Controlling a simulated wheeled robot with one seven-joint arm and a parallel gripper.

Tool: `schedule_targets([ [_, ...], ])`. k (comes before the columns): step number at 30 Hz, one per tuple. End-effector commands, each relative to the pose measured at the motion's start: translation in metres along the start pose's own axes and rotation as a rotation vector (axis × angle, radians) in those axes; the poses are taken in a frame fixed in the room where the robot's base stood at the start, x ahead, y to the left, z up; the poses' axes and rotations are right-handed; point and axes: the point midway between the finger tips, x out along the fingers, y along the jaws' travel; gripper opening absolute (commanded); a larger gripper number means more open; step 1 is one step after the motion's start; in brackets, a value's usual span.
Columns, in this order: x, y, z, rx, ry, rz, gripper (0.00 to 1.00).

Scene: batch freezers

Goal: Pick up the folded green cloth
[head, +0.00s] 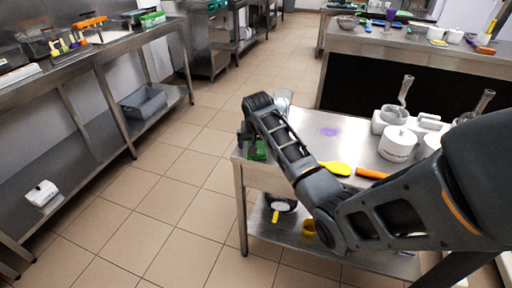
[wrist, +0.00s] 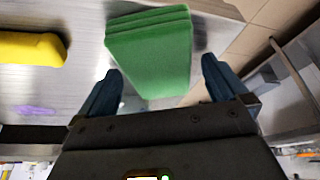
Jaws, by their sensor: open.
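The folded green cloth (wrist: 150,55) lies on the steel table, and its layered folds show along its upper edge in the wrist view. In the head view only part of the green cloth (head: 257,150) shows, as my arm covers the rest. My gripper (wrist: 160,85) is open, with one dark blue finger on each side of the cloth's near part. The fingers are apart from the cloth's sides as seen here. I cannot tell the height between the fingertips and the cloth. In the head view my gripper (head: 247,140) is mostly hidden behind my arm.
A yellow spoon-like utensil (head: 335,168) and an orange handle (head: 372,174) lie on the steel table (head: 300,122). A clear container (head: 283,97) stands near the cloth. White tubs (head: 397,144) stand farther right. A purple stain (head: 330,132) marks the tabletop. Tiled floor lies open to the left.

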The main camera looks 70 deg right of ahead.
Motion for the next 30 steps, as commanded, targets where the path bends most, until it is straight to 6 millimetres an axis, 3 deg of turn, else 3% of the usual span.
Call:
schedule_targets([
  [10,0.001,0.0003,0.0005,0.0,0.0,0.0,0.99],
  [27,0.0007,0.0003,0.0002,0.0,0.0,0.0,0.44],
  [30,0.0007,0.0003,0.0001,0.0,0.0,0.0,0.41],
])
